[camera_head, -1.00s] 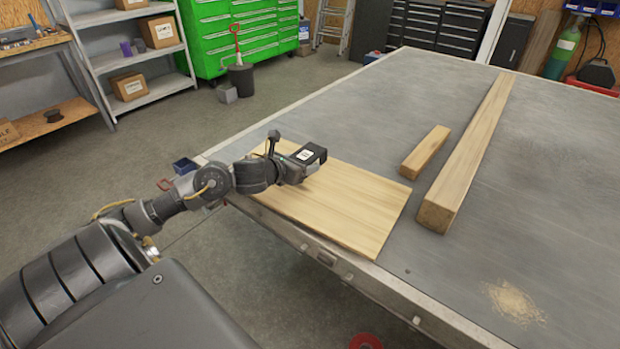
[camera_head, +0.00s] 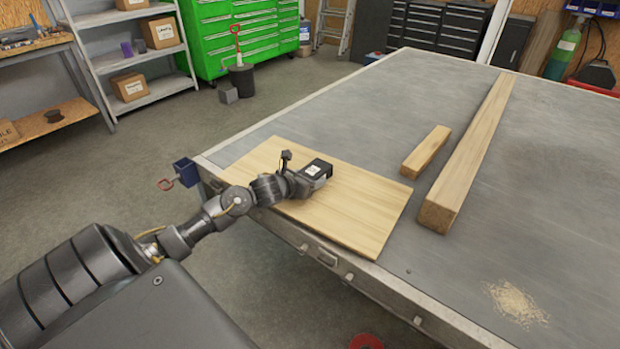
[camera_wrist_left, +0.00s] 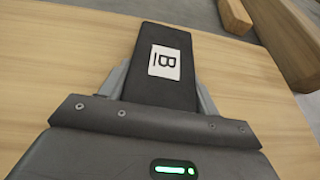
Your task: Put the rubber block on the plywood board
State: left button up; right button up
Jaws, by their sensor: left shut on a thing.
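The rubber block (camera_head: 316,169) is black with a white label and sits between the fingers of my left gripper (camera_head: 305,180). In the left wrist view the board (camera_wrist_left: 60,65) fills the ground below the block. I cannot tell whether the block touches the board. My right gripper is not in view.
A short wooden piece (camera_head: 426,151) and a long beam (camera_head: 470,150) lie right of the board on the trailer bed (camera_head: 345,98). Sawdust (camera_head: 515,301) lies near the front right. A blue clamp-like part with a red handle (camera_head: 183,173) is at the left bed edge.

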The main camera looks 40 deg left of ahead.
pick_arm(q)
jog(key=o, duration=1.3)
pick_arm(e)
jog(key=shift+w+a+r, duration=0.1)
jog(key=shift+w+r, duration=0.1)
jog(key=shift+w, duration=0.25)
pick_arm(q)
jog(key=shift+o, duration=0.2)
jog(key=v, duration=1.1)
jog(key=shift+d+r, duration=0.1)
jog(key=shift+s+r, duration=0.2)
jog(key=shift+s, duration=0.25)
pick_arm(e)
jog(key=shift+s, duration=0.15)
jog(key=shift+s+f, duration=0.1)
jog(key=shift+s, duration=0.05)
